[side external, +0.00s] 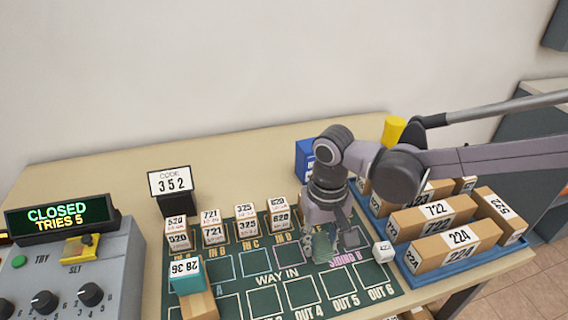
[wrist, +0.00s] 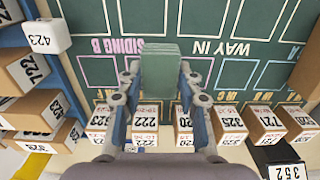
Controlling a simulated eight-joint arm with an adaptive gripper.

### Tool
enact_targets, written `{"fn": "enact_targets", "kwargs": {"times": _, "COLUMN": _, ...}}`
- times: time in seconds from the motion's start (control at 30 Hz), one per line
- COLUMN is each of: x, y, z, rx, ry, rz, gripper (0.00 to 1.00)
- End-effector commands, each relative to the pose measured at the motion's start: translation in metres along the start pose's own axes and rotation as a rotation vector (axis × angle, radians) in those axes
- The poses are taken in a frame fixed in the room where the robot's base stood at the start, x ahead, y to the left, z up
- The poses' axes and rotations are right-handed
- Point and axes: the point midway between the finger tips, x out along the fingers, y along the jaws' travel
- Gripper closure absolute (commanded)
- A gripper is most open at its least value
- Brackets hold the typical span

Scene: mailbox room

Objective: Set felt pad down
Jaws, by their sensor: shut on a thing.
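The felt pad (wrist: 161,72) is a green block seen from above in the wrist view. My gripper (wrist: 160,88) is shut on it, with one finger on each side. In the side view the pad (side external: 322,249) shows partly below my gripper (side external: 334,240), over the dark green mat (side external: 232,293) near the SIDING B lettering. I cannot tell whether the pad touches the mat. In the wrist view the pad lies between the SIDING B and WAY IN lettering.
White-labelled boxes (side external: 212,229) stand along the mat's back row. A teal block (side external: 186,277) is at its left. A small white cube (side external: 383,251) sits right of my gripper, beside a blue tray (side external: 462,265) of cartons. A control box (side external: 80,275) stands far left.

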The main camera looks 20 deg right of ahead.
Motion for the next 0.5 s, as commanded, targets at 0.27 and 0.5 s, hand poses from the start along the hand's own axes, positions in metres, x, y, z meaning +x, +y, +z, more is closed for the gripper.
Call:
{"fn": "enact_targets", "kwargs": {"times": 0.27, "x": 0.034, "y": -0.001, "z": 0.000, "rx": 0.000, "ry": 0.000, "rz": 0.000, "gripper": 0.84}}
{"fn": "enact_targets", "kwargs": {"times": 0.5, "x": 0.040, "y": 0.000, "z": 0.000, "rx": 0.000, "ry": 0.000, "rz": 0.000, "gripper": 0.84}}
